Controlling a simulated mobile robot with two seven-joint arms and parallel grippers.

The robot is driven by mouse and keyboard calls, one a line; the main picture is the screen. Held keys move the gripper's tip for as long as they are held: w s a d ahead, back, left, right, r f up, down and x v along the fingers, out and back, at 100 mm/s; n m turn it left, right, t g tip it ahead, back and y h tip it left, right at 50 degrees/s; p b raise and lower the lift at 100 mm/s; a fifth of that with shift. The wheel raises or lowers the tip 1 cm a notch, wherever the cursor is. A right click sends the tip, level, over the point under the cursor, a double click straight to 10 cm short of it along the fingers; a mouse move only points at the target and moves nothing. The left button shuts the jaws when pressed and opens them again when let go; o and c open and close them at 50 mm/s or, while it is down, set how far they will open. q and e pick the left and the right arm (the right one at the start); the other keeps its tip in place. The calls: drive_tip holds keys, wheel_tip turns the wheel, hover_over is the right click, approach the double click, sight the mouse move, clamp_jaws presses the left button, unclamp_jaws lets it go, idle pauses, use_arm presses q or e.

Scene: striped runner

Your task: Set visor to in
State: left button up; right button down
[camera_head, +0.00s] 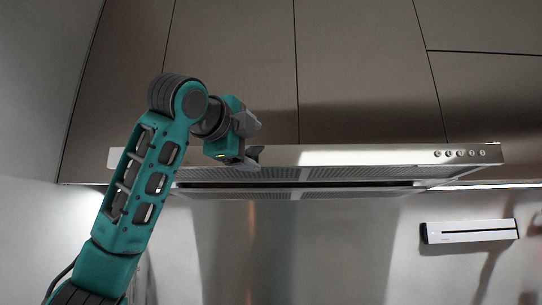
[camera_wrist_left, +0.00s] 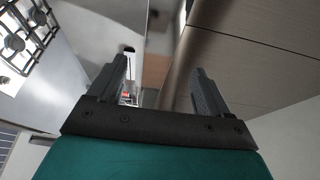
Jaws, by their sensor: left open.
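The range hood's visor (camera_head: 350,155) is a long steel front panel under the cabinets in the head view, with round buttons (camera_head: 458,153) at its right end. Mesh panels and a dark gap show beneath it; I cannot tell exactly how far out it stands. My left gripper (camera_head: 260,140) is open and empty, in front of the visor's left half and overlapping it in the picture; contact cannot be told. In the left wrist view its two fingers (camera_wrist_left: 157,82) are spread apart with nothing between them. My right gripper is out of view.
Brown cabinets (camera_head: 235,70) rise above the hood. A steel backsplash (camera_head: 310,250) lies below, with a white wall-mounted unit (camera_head: 470,231) at right. A hob with burners (camera_wrist_left: 22,32) shows in the left wrist view. The space before the visor's right half is clear.

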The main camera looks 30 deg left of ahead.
sight(269, 155)
use_arm(q)
drive_tip(key=w, duration=0.3)
drive_tip(key=w+a+p, duration=0.1)
drive_tip(key=w, duration=0.5)
drive_tip(key=shift+w+a+p, duration=0.25)
drive_tip(key=shift+w+p, duration=0.1)
drive_tip(key=c, duration=1.4)
